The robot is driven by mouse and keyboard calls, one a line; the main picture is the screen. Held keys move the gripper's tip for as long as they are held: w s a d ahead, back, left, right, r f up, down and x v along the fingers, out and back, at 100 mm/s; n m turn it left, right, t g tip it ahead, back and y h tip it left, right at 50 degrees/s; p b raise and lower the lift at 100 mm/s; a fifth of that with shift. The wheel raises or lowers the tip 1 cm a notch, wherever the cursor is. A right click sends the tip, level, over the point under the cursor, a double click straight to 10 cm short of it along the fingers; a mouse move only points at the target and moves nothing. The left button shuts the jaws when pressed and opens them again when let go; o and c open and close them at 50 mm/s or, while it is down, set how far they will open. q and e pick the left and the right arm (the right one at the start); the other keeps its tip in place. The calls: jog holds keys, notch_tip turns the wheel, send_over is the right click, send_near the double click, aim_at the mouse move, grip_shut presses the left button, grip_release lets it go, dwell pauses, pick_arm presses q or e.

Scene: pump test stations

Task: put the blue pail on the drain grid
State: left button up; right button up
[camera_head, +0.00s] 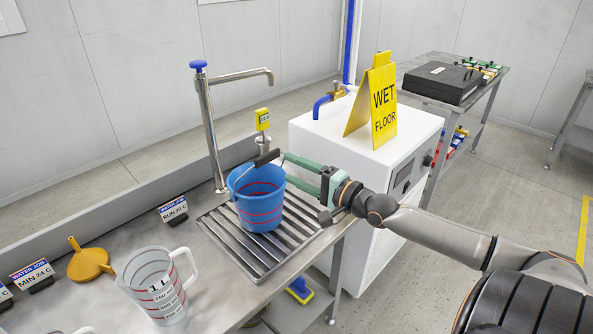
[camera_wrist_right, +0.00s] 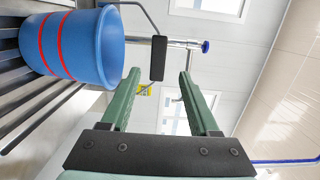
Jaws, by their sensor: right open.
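The blue pail (camera_head: 257,210) with red bands stands upright on the drain grid (camera_head: 289,241), a slatted metal rack set in the steel counter. The pail's wire handle is raised, with its black grip (camera_head: 267,158) above the rim. My right gripper (camera_head: 287,169) reaches in from the right, just beside the pail's upper right side. Its green fingers are open. In the right wrist view, the pail (camera_wrist_right: 75,45) is at the left, and the black grip (camera_wrist_right: 158,58) shows in line with the gap between the fingertips (camera_wrist_right: 158,74). My left gripper is out of view.
A tap (camera_head: 211,130) rises behind the grid. A clear measuring jug (camera_head: 157,287), an orange funnel (camera_head: 88,263) and small label signs stand on the counter at left. A white cabinet (camera_head: 330,135) with a yellow wet-floor sign (camera_head: 383,105) is behind my right gripper.

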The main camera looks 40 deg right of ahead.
jog(key=s+a+f+n+g, duration=0.2)
jog(key=s+a+f+n, duration=0.25)
jog(key=f, duration=0.55)
jog(key=s+a+f+n+g, duration=0.25)
jog(key=s+a+f, duration=0.2)
jog(key=f, duration=0.55)
jog(key=s+a+f+n+g, duration=0.4)
jog(key=s+a+f+n, duration=0.7)
jog(key=s+a, duration=0.2)
jog(key=shift+s+a+f+h, duration=0.15)
jog(key=shift+a+f+h, duration=0.25)
jog(key=shift+a, duration=0.8)
